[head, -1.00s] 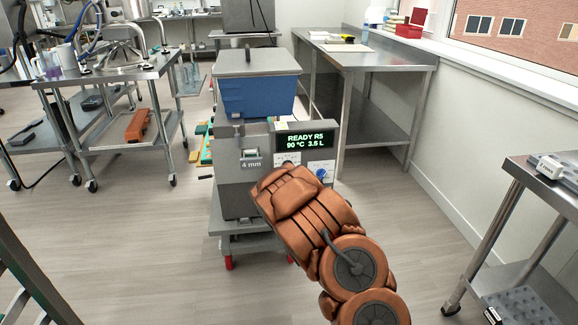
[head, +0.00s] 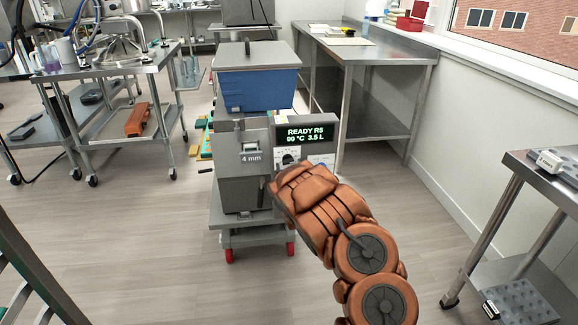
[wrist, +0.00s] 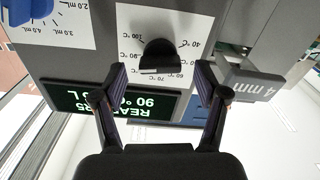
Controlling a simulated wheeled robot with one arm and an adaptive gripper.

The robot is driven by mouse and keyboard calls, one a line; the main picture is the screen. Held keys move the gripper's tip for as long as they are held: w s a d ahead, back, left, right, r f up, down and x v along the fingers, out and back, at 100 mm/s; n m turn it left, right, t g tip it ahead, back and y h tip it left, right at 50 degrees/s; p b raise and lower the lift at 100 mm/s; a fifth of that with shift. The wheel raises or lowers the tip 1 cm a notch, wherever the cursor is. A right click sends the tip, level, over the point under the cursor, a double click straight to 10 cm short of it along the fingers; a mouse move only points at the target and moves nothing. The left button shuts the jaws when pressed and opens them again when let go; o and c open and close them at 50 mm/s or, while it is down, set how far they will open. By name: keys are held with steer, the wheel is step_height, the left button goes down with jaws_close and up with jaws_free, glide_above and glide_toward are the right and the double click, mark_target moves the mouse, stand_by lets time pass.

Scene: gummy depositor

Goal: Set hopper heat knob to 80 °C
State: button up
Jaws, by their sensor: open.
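The hopper heat knob (head: 288,158) is a black knob on a white dial plate, below the depositor's display (head: 306,134). The display reads READY R5, 90 °C, 3.5 L. In the upside-down wrist view the knob (wrist: 160,54) is at top centre, with temperature marks around it. My gripper (wrist: 160,77) is open, its two dark fingers apart on either side of the knob's line. I cannot tell whether they touch the panel; nothing shows gripped. In the head view my copper-coloured wrist hides most of the gripper.
A 4 mm block (wrist: 250,82) juts out on the other side. The blue hopper (head: 258,90) stands above. Steel tables stand around; floor is clear in front.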

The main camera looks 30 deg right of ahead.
steer(key=shift+w+d, duration=0.15)
steer(key=shift+w, duration=0.35)
steer(key=shift+c, duration=0.2)
steer(key=c, duration=1.1)
steer(key=shift+b, duration=0.5)
